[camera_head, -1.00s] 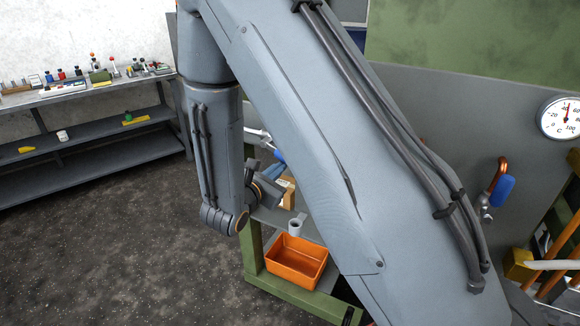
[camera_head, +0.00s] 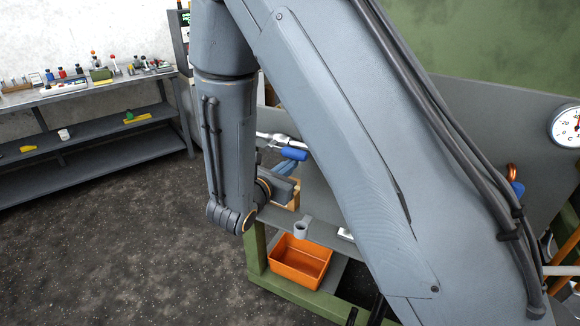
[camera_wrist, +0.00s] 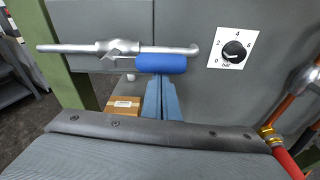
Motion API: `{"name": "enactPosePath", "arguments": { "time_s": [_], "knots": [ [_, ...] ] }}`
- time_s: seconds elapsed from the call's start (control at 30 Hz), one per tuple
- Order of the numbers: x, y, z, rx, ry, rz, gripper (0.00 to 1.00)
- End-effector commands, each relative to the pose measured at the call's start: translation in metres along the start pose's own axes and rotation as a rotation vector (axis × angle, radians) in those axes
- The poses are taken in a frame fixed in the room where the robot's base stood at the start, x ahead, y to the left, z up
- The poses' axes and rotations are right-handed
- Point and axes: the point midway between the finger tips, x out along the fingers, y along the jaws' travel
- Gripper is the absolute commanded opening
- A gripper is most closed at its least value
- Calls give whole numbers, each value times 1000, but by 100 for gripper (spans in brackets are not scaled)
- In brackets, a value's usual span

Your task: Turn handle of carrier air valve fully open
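The valve has a blue handle (camera_wrist: 162,64) lying level along a silver pipe (camera_wrist: 80,48) in the wrist view. The handle also shows in the head view (camera_head: 293,153), just right of my wrist. My gripper's blue-grey fingers (camera_wrist: 160,82) point at the handle from below in the wrist view, their tips at its lower edge. I cannot tell whether they touch it. The fingers look close together, but their gap is not clear. In the head view my gripper (camera_head: 285,168) is partly hidden by my arm. A bar dial (camera_wrist: 234,52) is right of the valve.
A grey panel stands behind the valve. A cardboard box (camera_wrist: 124,105) lies below the pipe. An orange bin (camera_head: 301,262) and a grey cup (camera_head: 303,228) are on the green-framed stand. A second blue handle (camera_head: 517,188) and a temperature gauge (camera_head: 567,126) are at right.

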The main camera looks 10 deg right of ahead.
Motion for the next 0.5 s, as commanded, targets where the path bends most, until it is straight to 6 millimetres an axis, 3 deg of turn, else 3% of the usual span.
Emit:
{"name": "enactPosePath", "arguments": {
  "time_s": [0.27, 0.5],
  "knots": [
    [1, 0, 0, 2, -2, -1, 0],
    [7, -2, -19, 0, -1, -2, 0]
  ]
}}
